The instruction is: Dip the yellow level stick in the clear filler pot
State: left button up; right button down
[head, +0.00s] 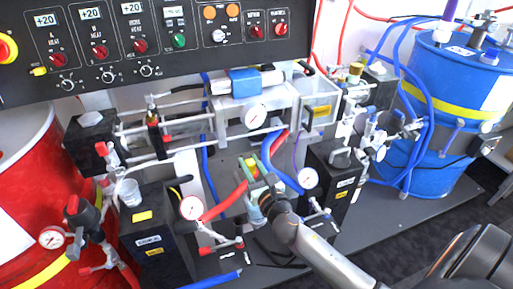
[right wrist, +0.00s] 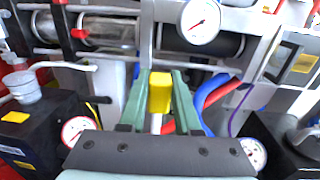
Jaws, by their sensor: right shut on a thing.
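My right gripper (head: 254,172) is at the middle of the head view, in front of the machine. In the right wrist view its two green fingers (right wrist: 158,95) are shut on the yellow level stick (right wrist: 159,92). A pale shaft shows below the yellow head; its lower end is hidden by the gripper. The stick's yellow top also shows in the head view (head: 250,162). The clear filler pot (head: 129,192) stands on the left black tank, left of and apart from the gripper. It also shows at the left in the right wrist view (right wrist: 22,87). My left gripper is not in view.
The left black tank (head: 150,222) and right black tank (head: 335,190) flank the gripper. Gauges (head: 192,207), red and blue hoses (head: 226,203) and pipes crowd the space around it. A control panel (head: 140,40) hangs above. Red and blue drums (head: 440,90) stand at the sides.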

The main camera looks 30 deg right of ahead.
jog(key=w+d+f, duration=0.1)
jog(key=w+d, duration=0.3)
pick_arm(q)
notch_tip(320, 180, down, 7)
jog(key=b, duration=1)
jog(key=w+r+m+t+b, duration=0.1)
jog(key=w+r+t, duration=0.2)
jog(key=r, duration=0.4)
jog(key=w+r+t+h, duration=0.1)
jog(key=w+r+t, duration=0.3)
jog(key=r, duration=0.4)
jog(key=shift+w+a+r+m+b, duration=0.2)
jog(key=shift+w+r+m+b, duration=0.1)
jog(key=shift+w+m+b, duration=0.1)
pick_arm(e)
notch_tip(320, 180, down, 13)
jog(key=shift+s+d+m+h, duration=0.15)
jog(key=shift+d+m+h, duration=0.15)
jog(key=shift+d+h, duration=0.1)
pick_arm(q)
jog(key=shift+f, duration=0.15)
